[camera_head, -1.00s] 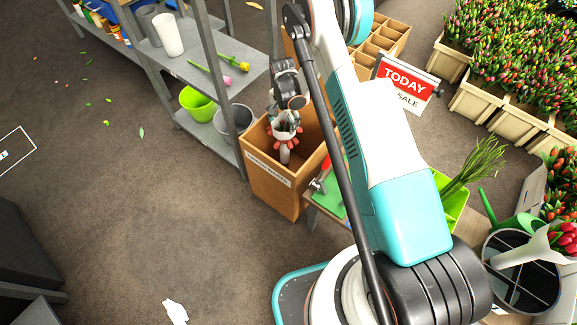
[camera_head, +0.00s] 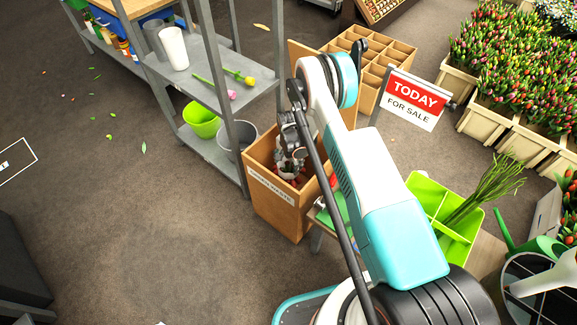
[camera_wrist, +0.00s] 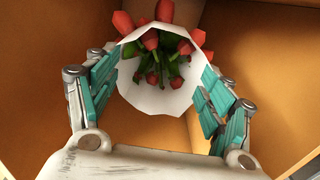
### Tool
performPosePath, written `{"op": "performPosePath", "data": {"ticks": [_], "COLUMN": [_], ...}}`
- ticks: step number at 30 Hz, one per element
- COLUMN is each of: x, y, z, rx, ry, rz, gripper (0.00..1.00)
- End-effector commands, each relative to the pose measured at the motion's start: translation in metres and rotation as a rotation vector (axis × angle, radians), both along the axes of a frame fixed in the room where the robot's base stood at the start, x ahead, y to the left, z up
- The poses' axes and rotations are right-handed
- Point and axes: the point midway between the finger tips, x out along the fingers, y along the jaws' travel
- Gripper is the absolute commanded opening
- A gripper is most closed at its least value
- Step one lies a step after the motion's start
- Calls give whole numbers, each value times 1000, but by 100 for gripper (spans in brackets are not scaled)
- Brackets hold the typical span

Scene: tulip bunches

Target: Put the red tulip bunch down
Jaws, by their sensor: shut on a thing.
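The red tulip bunch (camera_wrist: 150,95), wrapped in white paper, sits between the two teal-padded fingers of my gripper (camera_wrist: 158,78) in the wrist view. Its red heads stick out past the paper's rim. In the head view my gripper (camera_head: 290,160) reaches down into the open top of a tall brown box (camera_head: 272,213) with a white label. A little red of the bunch (camera_head: 287,177) shows just inside the box. The wrist view shows the box's orange-brown walls (camera_wrist: 270,70) around the bunch. The lower stems and the box floor are hidden.
A grey shelf (camera_head: 205,90) with a white cup (camera_head: 173,48) and loose tulips stands left of the box. A bench with a lime-green divided tray (camera_head: 430,190) is at right. A sale sign (camera_head: 414,100) stands behind. Floor at left is open.

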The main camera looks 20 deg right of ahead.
Motion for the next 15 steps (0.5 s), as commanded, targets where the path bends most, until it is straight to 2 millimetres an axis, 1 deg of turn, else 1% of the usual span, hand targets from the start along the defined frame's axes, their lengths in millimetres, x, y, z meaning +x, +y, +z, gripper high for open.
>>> {"op": "performPosePath", "data": {"ticks": [1,3,8,9,11,12,15], "x": [0,0,0,0,0,0,0], "y": [0,0,0,0,0,0,0], "z": [-10,-14,-13,-13,-13,-13,-13], "rx": [0,0,0,0,0,0,0], "ry": [0,0,0,0,0,0,0], "rz": [0,0,0,0,0,0,0], "gripper": [17,17,17,76,90,94,94]}}
